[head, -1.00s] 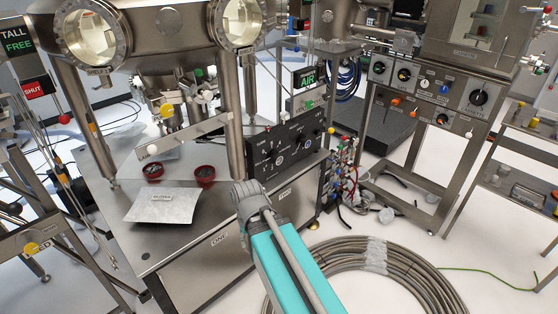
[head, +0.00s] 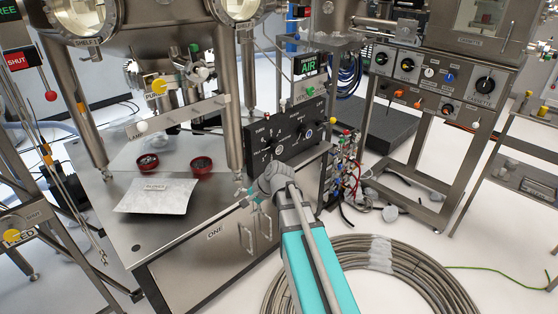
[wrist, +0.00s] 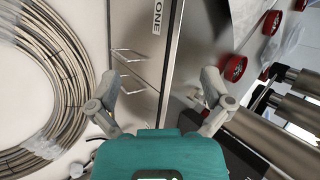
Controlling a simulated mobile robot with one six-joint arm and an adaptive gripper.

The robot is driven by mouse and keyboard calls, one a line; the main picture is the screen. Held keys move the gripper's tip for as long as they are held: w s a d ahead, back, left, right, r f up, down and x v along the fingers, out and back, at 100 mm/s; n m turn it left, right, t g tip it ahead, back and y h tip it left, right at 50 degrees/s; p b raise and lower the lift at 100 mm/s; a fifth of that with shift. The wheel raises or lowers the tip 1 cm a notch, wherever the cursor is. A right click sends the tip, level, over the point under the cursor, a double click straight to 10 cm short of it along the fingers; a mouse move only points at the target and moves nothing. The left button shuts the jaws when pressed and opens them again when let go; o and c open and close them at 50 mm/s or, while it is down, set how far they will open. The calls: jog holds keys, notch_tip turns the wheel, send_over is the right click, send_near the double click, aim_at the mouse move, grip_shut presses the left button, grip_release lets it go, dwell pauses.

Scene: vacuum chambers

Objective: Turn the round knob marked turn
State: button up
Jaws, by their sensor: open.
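A black control panel (head: 287,133) stands on the steel bench in the head view. It carries small labels, black knobs and pale-marked dials. A label at its upper left seems to read "TURN", with a dark knob (head: 273,141) near it; the print is too small to be sure. My gripper (head: 247,198) is in front of the panel and below it, near the bench's front edge, apart from the knob. In the wrist view my gripper (wrist: 161,78) has its fingers wide apart with nothing between them. The knob cannot be made out in the wrist view.
The cabinet marked "ONE" (head: 205,262) has door handles below my gripper. Two red-rimmed cups (head: 201,165) and a silver sheet (head: 157,196) lie on the bench. Steel legs stand left of the panel. A hose coil (head: 400,275) lies on the floor at right.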

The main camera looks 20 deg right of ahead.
jog(key=w+d+f+m+t+y+b, duration=0.2)
jog(key=w+d+m+t+b, duration=0.25)
jog(key=w+d+m, duration=0.2)
jog(key=m+t+h+b, duration=0.2)
jog(key=m+t+b, duration=0.65)
jog(key=m, duration=0.65)
send_near(280, 150)
jog(key=s, duration=0.3)
jog(key=shift+w+d+r+g+b, duration=0.2)
jog(key=shift+d+r+g+b, duration=0.1)
jog(key=shift+d+r+b, duration=0.1)
jog(key=shift+f, duration=0.1)
jog(key=x, duration=1.4)
jog(key=c, duration=1)
jog(key=shift+c, duration=0.2)
